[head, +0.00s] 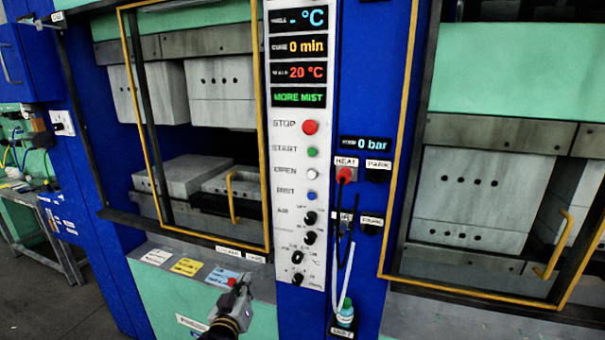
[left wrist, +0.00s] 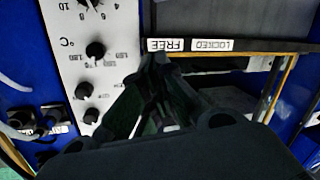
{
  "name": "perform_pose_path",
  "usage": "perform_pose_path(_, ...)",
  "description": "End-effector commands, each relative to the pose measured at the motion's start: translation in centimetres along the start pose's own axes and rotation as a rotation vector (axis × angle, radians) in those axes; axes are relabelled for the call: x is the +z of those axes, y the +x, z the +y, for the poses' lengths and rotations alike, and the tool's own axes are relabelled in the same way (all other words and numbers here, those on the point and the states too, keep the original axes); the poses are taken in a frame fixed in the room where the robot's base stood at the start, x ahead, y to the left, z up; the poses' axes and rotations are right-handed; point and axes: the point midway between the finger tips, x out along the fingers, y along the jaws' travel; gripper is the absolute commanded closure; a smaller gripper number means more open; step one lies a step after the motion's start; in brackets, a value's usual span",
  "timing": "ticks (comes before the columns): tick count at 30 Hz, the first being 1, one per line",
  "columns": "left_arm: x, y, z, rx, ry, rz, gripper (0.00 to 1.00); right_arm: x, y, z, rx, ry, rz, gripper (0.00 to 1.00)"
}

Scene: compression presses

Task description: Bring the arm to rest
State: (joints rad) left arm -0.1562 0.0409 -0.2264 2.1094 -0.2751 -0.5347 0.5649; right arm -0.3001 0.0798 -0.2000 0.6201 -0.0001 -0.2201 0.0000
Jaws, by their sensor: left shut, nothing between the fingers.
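My left gripper (head: 238,289) is low in the head view, in front of the press's lower ledge and left of the white control panel (head: 300,235). Its fingers also show in the left wrist view (left wrist: 155,65), closed together with nothing between them. They point toward the strip with the FREE and LOCKED labels (left wrist: 225,45). In the head view the gripper is apart from the panel's knobs, though its exact distance from the ledge is hard to judge. My right gripper is in neither view.
The left press has a yellow-framed door (head: 265,130); the right press has a similar door with a yellow handle (head: 553,245). Coloured labels (head: 187,266) lie on the ledge. A bench (head: 60,245) stands at far left.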

Motion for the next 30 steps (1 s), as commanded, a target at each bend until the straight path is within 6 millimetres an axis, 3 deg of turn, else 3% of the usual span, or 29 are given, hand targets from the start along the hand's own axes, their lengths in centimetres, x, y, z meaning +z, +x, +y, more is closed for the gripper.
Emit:
perform_pose_path(11,7.4,-6.0,-5.0,-0.135,0.108,-0.338,1.00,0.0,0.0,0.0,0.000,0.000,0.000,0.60)
perform_pose_path(18,11.5,-11.1,-7.2,-0.174,0.181,-0.569,1.00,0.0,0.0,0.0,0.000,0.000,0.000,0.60)
perform_pose_path(30,16.0,-20.1,-9.3,-0.169,0.288,-0.912,1.00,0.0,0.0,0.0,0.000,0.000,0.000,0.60)
